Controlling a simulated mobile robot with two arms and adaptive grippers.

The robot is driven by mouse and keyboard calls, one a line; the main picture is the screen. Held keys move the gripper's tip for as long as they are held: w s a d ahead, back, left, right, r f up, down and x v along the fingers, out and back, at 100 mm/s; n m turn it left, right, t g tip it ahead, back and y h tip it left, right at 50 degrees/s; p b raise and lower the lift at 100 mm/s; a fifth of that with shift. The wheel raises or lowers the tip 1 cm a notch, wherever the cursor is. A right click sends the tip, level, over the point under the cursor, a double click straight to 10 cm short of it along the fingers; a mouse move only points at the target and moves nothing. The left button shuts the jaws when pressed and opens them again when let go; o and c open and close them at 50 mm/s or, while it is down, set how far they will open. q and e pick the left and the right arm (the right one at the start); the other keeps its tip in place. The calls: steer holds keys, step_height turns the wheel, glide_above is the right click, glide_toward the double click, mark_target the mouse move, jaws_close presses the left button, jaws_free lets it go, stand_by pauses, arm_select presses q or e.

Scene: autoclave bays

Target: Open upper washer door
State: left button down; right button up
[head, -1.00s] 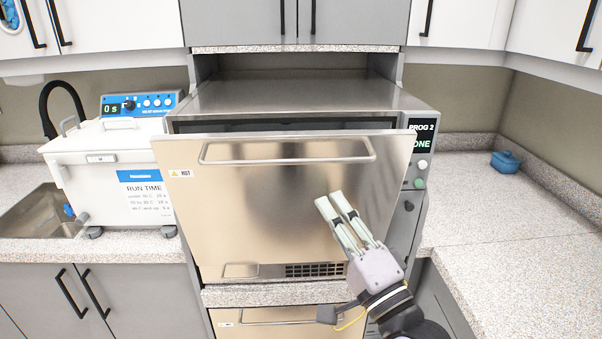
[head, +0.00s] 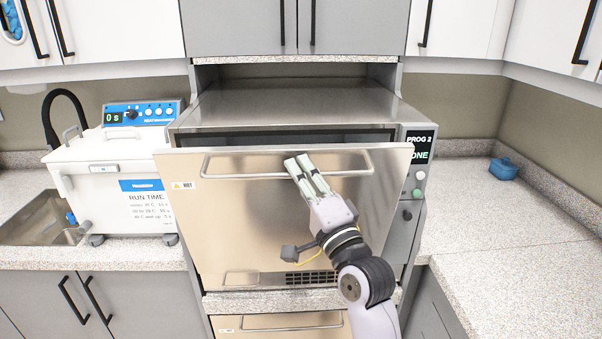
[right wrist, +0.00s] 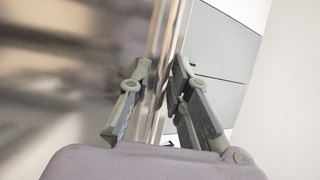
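The upper washer door (head: 240,225) is a brushed steel panel with a "HOT" label. It leans outward at the top, and a dark gap (head: 300,138) shows behind its upper edge. A long horizontal bar handle (head: 235,175) runs across its upper part. My right gripper (head: 298,163) is in front of the door at the handle's middle, fingers pointing up. In the right wrist view its fingers (right wrist: 160,68) stand apart, with a shiny metal strip between or just beyond them; whether they touch it I cannot tell. My left gripper is out of view.
A control panel (head: 418,160) reading "PROG 2" is at the washer's right. A white bath unit (head: 115,165) stands on the left counter beside a sink (head: 35,222). A small blue container (head: 503,168) sits on the right counter, which is otherwise clear. A lower steel front (head: 280,325) is below.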

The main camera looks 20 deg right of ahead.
steer(key=shift+c, duration=0.2)
jaws_close()
stand_by(0.4)
